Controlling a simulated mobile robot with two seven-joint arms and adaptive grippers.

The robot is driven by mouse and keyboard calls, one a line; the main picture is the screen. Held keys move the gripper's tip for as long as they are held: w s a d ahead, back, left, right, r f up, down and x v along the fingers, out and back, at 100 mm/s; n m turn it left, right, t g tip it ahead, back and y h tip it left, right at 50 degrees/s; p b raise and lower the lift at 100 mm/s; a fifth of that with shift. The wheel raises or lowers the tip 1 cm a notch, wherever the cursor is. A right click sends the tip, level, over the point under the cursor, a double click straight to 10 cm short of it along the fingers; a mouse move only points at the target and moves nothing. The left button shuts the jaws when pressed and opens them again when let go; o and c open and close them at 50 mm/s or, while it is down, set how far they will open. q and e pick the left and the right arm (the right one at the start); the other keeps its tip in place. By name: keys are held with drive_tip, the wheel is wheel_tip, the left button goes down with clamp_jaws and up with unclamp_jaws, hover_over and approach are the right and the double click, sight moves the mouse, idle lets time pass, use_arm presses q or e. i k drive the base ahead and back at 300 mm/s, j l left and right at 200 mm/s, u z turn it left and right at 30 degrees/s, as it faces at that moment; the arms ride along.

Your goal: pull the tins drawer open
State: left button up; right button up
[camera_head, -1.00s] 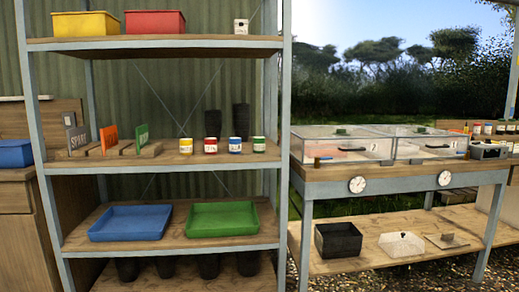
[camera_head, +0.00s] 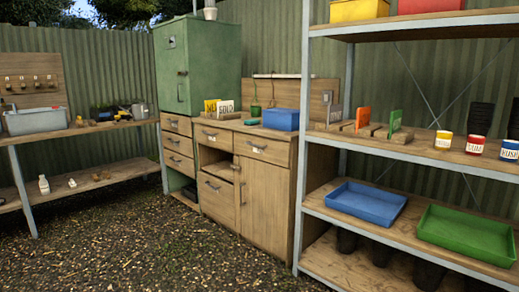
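A wooden cabinet (camera_head: 265,195) stands mid-view with a worktop, drawers and a door. It has a narrow upper left drawer (camera_head: 211,136) and a wider upper right drawer (camera_head: 258,148), both looking shut. Below the narrow one is a dark gap, and a lower drawer (camera_head: 216,188) seems to stick out there. To its left, a stack of drawers (camera_head: 179,144) sits under a green metal cabinet (camera_head: 198,65). The small drawer labels are too small to read, so I cannot tell which is the tins drawer. Neither of my grippers is in view.
A blue bin (camera_head: 281,119) and small signs stand on the worktop. A shelf rack (camera_head: 301,150) with blue and green trays and tins stands at the right. A bench (camera_head: 85,127) is at the left. The gravel floor (camera_head: 140,245) in front is clear.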

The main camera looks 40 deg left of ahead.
sight(275, 151)
drive_tip(key=i+j, duration=1.05)
drive_tip(key=j, duration=0.1)
